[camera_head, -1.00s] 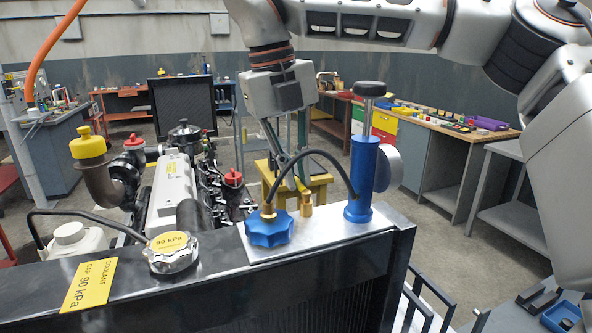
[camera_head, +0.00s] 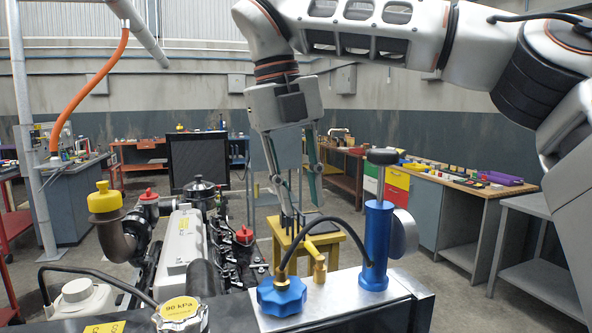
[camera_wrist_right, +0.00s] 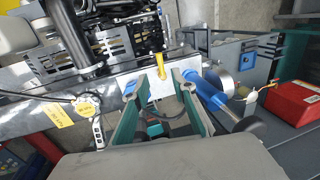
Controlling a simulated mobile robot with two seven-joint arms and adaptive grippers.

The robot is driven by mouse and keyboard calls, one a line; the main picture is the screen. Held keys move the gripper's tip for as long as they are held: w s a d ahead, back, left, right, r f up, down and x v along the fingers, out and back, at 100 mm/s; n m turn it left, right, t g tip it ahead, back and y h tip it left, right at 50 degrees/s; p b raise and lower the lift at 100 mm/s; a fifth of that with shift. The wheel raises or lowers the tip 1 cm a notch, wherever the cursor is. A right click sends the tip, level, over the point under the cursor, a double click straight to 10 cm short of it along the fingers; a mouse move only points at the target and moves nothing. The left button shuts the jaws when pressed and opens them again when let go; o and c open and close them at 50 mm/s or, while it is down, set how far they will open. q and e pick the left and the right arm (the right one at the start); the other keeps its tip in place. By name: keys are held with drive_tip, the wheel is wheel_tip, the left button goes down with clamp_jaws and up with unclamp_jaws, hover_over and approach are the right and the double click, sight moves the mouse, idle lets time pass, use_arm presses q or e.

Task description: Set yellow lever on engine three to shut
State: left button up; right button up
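The yellow lever (camera_wrist_right: 159,65) stands out from the pale metal plate (camera_wrist_right: 140,83) in the right wrist view. In the head view it (camera_head: 311,247) shows small by a brass fitting (camera_head: 319,269), behind a black hose. A blue knob (camera_head: 281,296) and a blue cylinder (camera_head: 376,240) flank it. My right gripper (camera_head: 302,205) is open and empty, pointing down above and behind the plate in the head view. In the wrist view, the lever shows between and beyond its open green fingers (camera_wrist_right: 157,84). My left gripper is out of view.
The black hose (camera_head: 318,222) arches over the fitting. The engine (camera_head: 185,250) lies left, with a silver coolant cap (camera_head: 181,313) in front. A yellow stand (camera_head: 337,237) is behind the plate. A workbench (camera_head: 440,180) stands right; open floor lies between.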

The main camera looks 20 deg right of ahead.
drive_tip(key=shift+a+r, duration=0.2)
drive_tip(key=shift+r, duration=0.85)
drive_tip(key=shift+a+r, duration=0.2)
drive_tip(key=shift+r, duration=0.85)
